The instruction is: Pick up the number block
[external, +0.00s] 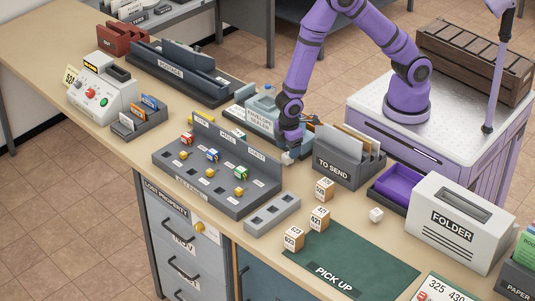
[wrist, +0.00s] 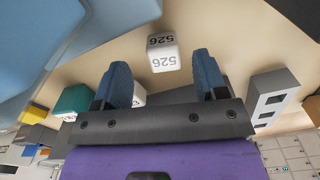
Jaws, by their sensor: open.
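A white number block (wrist: 163,57) marked 526 shows in the wrist view, ahead of and between the two blue fingertips. My gripper (wrist: 160,70) is open, with a gap between each finger and the block. Part of a second white block (wrist: 139,95) shows by the left finger, mostly hidden. In the external view my gripper (external: 291,145) is low over the table behind the peg board, with a small white shape (external: 288,157) at its tip. Its fingers are largely hidden there by the arm.
Tan number blocks (external: 319,218) stand near the green PICK UP mat (external: 375,265). The TO SEND holder (external: 345,168) stands close right of my gripper. The dark peg board (external: 185,165) and a grey slotted tray (external: 272,215) are in front.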

